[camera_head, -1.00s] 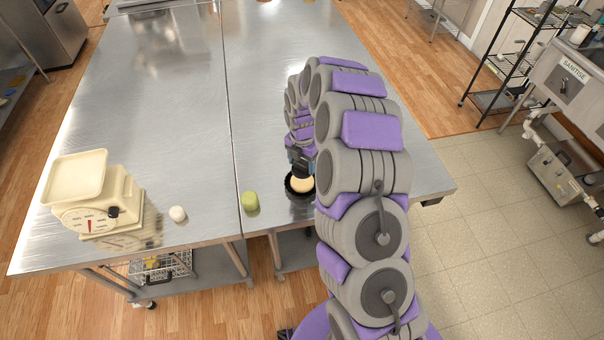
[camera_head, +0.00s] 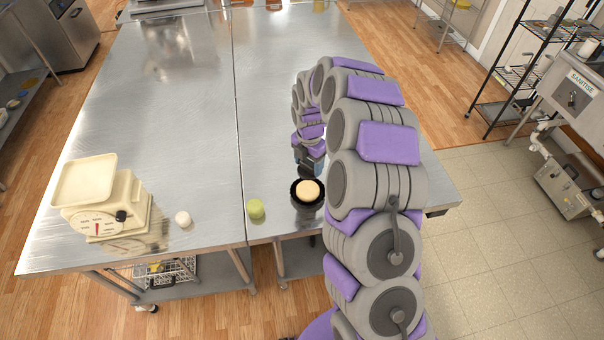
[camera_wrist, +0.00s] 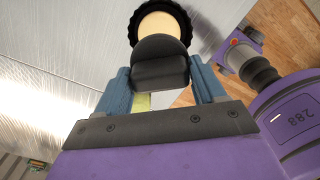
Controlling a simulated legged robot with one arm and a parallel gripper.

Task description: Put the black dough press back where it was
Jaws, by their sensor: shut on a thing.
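My gripper (camera_wrist: 160,92) has its blue fingers on either side of the black dough press (camera_wrist: 161,62) and is shut on it. In the head view, my gripper (camera_head: 308,165) is just behind the black fluted tin (camera_head: 297,198), which holds a round of pale dough (camera_head: 309,190). The tin shows partly behind the press in the wrist view (camera_wrist: 188,20). The press is mostly hidden by my gripper in the head view. I cannot tell its exact height above the table.
A green cylinder (camera_head: 256,208) and a white ball (camera_head: 183,218) stand near the front edge of the steel table (camera_head: 180,130). A cream scale (camera_head: 100,200) is at the left front. The table's middle and back left are clear.

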